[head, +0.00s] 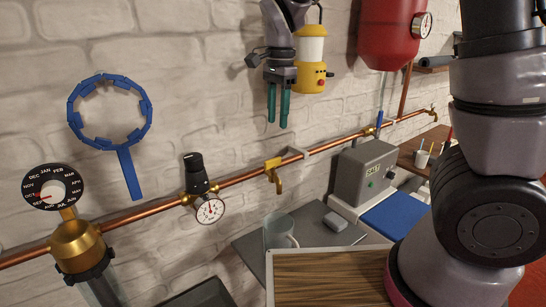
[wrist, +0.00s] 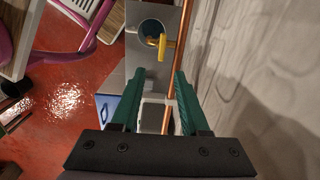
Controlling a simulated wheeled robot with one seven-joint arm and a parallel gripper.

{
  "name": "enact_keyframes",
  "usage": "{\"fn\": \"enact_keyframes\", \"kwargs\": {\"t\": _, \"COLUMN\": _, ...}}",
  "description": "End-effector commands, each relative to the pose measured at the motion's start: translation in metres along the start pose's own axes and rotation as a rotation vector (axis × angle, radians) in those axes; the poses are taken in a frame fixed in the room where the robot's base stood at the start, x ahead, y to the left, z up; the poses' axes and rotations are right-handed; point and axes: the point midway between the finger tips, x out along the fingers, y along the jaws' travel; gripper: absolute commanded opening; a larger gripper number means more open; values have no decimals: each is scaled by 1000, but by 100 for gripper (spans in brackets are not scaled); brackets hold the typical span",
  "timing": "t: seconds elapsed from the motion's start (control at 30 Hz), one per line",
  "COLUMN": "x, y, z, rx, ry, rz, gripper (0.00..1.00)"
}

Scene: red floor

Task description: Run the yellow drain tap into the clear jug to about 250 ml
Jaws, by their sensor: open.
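The yellow drain tap (head: 273,174) sits on the copper pipe along the white brick wall, its spout pointing down. The clear jug (head: 279,233) stands on a grey surface below the spout. In the wrist view, the tap (wrist: 163,47) reaches over the round mouth of the jug (wrist: 151,27). I see no stream of water, and the level in the jug is too small to tell. My gripper (head: 278,120) is open and empty, its green fingers pointing down, well above the tap and apart from it. Both fingers also show in the wrist view (wrist: 157,75).
A black-capped valve with a gauge (head: 209,208) is left of the tap. A grey SALT box (head: 367,172) stands at right. A yellow lamp-like unit (head: 311,60) is close beside my gripper. A red tank (head: 392,35) hangs at upper right. The wall between gripper and tap is clear.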

Motion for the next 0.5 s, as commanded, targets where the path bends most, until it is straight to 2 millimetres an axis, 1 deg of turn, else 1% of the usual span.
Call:
{"fn": "enact_keyframes", "kwargs": {"t": 0.03, "x": 5, "y": -3, "z": 5, "rx": 7, "ry": 14, "rz": 12, "gripper": 45}}
{"fn": "enact_keyframes", "kwargs": {"t": 0.1, "x": 10, "y": -6, "z": 9, "rx": 19, "ry": 25, "rz": 20, "gripper": 45}}
{"fn": "enact_keyframes", "kwargs": {"t": 0.17, "x": 13, "y": -7, "z": 10, "rx": 25, "ry": 29, "rz": 23, "gripper": 45}}
{"fn": "enact_keyframes", "kwargs": {"t": 0.27, "x": 23, "y": -6, "z": 10, "rx": 27, "ry": 30, "rz": 25, "gripper": 45}}
{"fn": "enact_keyframes", "kwargs": {"t": 0.37, "x": 40, "y": -5, "z": 9, "rx": 28, "ry": 30, "rz": 26, "gripper": 45}}
{"fn": "enact_keyframes", "kwargs": {"t": 0.5, "x": 68, "y": -4, "z": 8, "rx": 27, "ry": 31, "rz": 26, "gripper": 45}}
